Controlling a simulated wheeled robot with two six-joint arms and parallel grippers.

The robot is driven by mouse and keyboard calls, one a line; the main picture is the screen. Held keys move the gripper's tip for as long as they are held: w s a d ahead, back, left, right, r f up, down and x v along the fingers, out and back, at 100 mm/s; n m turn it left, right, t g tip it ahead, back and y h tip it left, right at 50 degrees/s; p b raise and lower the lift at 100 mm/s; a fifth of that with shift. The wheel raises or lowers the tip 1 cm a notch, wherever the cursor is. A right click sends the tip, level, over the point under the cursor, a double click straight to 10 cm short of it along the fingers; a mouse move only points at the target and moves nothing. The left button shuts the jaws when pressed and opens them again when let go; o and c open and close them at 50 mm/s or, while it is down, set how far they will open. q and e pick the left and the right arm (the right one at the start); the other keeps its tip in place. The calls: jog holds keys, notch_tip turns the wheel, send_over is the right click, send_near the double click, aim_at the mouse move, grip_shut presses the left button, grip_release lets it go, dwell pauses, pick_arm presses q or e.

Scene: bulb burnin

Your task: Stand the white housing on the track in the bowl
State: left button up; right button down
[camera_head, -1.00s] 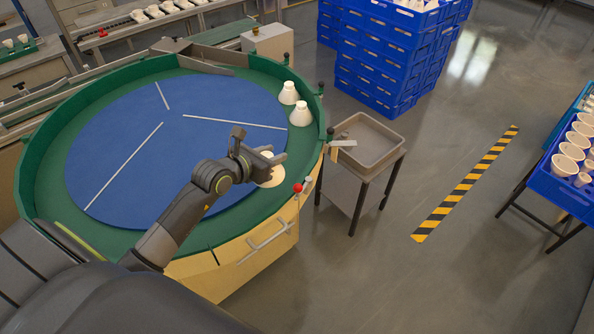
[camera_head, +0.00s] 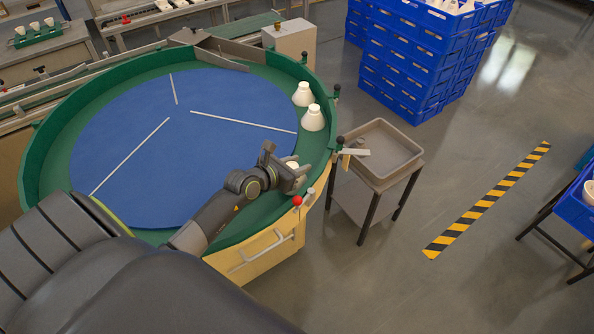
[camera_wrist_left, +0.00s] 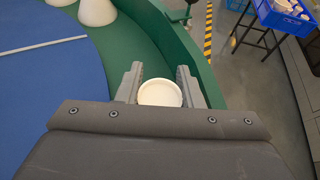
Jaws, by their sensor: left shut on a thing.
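My left gripper (camera_head: 292,178) is shut on a white housing (camera_wrist_left: 160,94); the wrist view shows a finger on each side of its round open rim. In the head view most of this housing is hidden by the gripper, and only a white bit (camera_head: 292,165) shows. It is over the green track (camera_head: 262,205) at the right side of the bowl, close to the outer wall; I cannot tell whether it touches the track. Two more white housings, one farther (camera_head: 303,94) and one nearer (camera_head: 312,118), stand upright, narrow end up, on the track beyond it. My right gripper is not in view.
The bowl's blue middle (camera_head: 130,190) carries thin white strips. A grey tray stand (camera_head: 383,150) is right of the bowl. Stacked blue crates (camera_head: 405,60) stand behind it. A red-knobbed lever (camera_head: 297,201) sits at the rim. A striped floor line (camera_head: 490,200) crosses open floor.

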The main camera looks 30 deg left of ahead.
pick_arm(q)
jog(key=shift+f, duration=1.1)
jog(key=o, duration=1)
jog(key=shift+c, duration=0.2)
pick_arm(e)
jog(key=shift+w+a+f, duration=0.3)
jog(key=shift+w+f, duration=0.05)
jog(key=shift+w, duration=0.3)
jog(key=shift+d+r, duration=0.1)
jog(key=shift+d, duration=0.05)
pick_arm(q)
jog(key=shift+s+r, duration=0.2)
jog(key=v, duration=1.1)
jog(key=shift+s+r+p, duration=0.2)
jog(key=shift+s+p, duration=0.1)
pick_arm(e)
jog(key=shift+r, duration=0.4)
